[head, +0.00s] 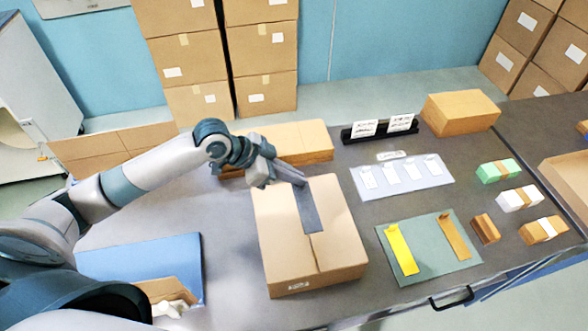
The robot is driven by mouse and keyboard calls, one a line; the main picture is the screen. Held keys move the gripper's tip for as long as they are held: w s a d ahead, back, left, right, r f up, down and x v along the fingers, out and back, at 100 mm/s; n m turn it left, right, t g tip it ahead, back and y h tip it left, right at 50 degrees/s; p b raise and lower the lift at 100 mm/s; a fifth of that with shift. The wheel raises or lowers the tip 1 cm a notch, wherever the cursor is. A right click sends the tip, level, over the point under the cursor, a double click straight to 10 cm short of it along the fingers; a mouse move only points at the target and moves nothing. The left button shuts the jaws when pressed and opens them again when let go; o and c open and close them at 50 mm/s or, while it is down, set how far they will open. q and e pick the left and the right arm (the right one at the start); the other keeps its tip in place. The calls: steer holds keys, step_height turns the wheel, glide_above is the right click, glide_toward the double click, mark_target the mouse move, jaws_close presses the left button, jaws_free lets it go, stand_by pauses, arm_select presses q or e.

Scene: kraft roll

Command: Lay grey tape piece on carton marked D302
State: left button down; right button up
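A brown carton (275,245) stands at the middle of the table, its flaps closed with a seam across the top. A small label (298,286) is on its front side, too small to read. The grey tape piece (309,212) is a dark strip over the carton's top, lengthwise near the seam. I cannot tell whether it touches the carton along its length. My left gripper (294,178) is at the strip's far end, above the carton's back edge, and appears shut on it. Its fingertips are small in view. My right gripper is not in view.
A green-grey mat (434,264) to the right holds a yellow strip (402,249) and a tan strip (454,237). Behind it lies a pale sheet (401,194) with labels. Another carton (300,140) stands behind, small boxes (485,228) at right, a blue panel (150,256) at left.

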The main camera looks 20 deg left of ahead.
arm_select(q)
steer(key=shift+f, duration=0.2)
step_height(320, 180, down, 5)
steer(key=b, duration=0.5)
steer(key=shift+r, duration=0.1)
steer(key=shift+f+b, duration=0.45)
steer(key=shift+f, duration=0.6)
stand_by(0.5)
steer(key=shift+f+p, duration=0.2)
steer(key=shift+p, duration=0.25)
stand_by(0.5)
stand_by(0.4)
steer(key=c, duration=1.4)
jaws_free()
